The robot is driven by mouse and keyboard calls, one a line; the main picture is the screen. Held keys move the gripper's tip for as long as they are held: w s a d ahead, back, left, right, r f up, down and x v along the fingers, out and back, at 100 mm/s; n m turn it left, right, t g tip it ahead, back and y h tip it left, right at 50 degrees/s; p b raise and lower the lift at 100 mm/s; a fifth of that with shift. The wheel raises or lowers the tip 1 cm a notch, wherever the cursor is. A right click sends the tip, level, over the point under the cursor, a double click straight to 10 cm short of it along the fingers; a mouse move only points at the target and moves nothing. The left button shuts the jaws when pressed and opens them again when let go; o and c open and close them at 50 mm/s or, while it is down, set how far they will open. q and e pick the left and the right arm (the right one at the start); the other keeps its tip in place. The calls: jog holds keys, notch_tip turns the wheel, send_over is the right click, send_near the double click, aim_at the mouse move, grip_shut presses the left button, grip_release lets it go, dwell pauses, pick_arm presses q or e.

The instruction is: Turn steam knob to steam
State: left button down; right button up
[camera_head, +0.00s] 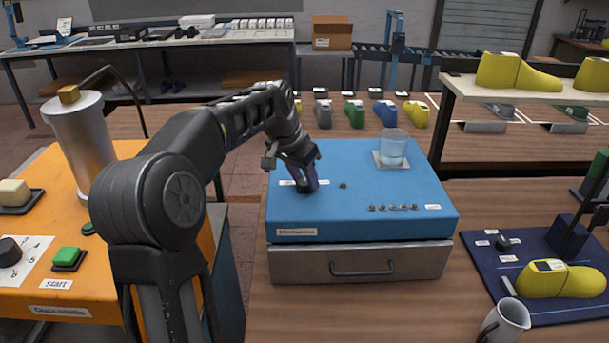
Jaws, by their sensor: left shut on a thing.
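My left gripper (304,184) reaches down onto the top of the blue box (350,240), near its left side. It is shut on a small dark knob that its fingers mostly hide. Small white labels (287,183) lie on the box beside the knob; their print is too small to read, so I cannot tell which way the knob points. My right gripper is not in view.
A glass (393,146) and a row of small studs (392,207) are on the blue box. An orange machine (45,185) with a steel cylinder stands left. A navy mat (540,312) with a yellow last and a metal mug (505,322) are right.

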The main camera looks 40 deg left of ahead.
pick_arm(q)
jog(key=m+h+p, duration=0.1)
jog(key=m, duration=0.2)
jog(key=m+h, duration=0.1)
jog(key=m, duration=0.2)
jog(key=shift+g+p, duration=0.4)
jog(key=shift+m, duration=0.3)
jog(key=c, duration=0.9)
grip_release()
jog(key=shift+r, duration=0.1)
jog(key=v, duration=0.7)
jog(key=shift+a+r, duration=0.2)
jog(key=shift+r, duration=0.05)
